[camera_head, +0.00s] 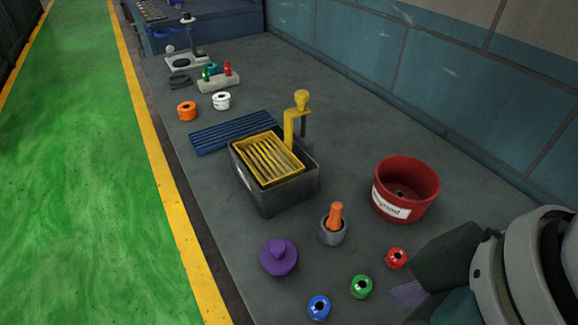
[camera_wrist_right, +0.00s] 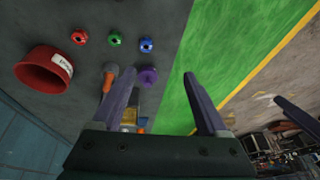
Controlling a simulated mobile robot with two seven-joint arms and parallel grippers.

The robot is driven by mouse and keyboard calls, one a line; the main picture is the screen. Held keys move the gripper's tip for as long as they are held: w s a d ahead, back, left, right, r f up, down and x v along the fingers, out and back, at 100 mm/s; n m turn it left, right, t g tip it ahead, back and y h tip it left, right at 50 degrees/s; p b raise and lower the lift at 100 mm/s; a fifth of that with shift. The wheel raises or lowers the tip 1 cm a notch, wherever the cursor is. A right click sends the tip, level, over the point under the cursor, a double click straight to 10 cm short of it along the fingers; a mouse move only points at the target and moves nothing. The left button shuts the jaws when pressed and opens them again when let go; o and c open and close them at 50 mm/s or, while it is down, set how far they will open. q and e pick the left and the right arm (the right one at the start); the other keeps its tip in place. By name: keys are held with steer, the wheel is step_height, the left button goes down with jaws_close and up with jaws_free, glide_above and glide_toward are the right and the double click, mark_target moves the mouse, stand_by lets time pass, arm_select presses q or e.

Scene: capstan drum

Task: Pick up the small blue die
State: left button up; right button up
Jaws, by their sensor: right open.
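The small blue die (camera_head: 319,306) is a round, glossy blue piece with a dark hole in its top. It rests on the dark bench at the near edge, left of a green die (camera_head: 361,287) and a red die (camera_head: 397,258). The blue die also shows in the right wrist view (camera_wrist_right: 146,45). My right gripper (camera_wrist_right: 160,77) is open and empty, its fingers apart and clear of the die. In the head view my right arm fills the lower right corner. A purplish bar at the right wrist view's right edge looks like a finger of my left gripper (camera_wrist_right: 295,113).
A purple knobbed piece (camera_head: 279,257), a grey cup (camera_head: 333,232) with an orange handle and a red bowl (camera_head: 405,190) stand near the dice. A grey bin (camera_head: 275,195) holding a yellow basket is farther back. A tiled wall bounds the right side.

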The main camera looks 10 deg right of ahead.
steer(key=w+a+f+n+b, duration=0.2)
steer(key=a+f+b, duration=0.1)
steer(key=f, duration=0.3)
steer(key=n+g+h+b, duration=0.3)
steer(key=n, duration=0.2)
glide_above(320, 306)
step_height(320, 306, down, 3)
step_height(320, 306, down, 9)
steer(key=shift+f+b, duration=0.1)
steer(key=shift+b, duration=0.95)
arm_select(q)
step_height(320, 306, down, 11)
steer(key=shift+f, duration=0.15)
steer(key=shift+w, duration=0.1)
arm_select(e)
steer(key=shift+c, duration=0.4)
arm_select(q)
steer(key=shift+a, duration=0.15)
arm_select(e)
jaws_close()
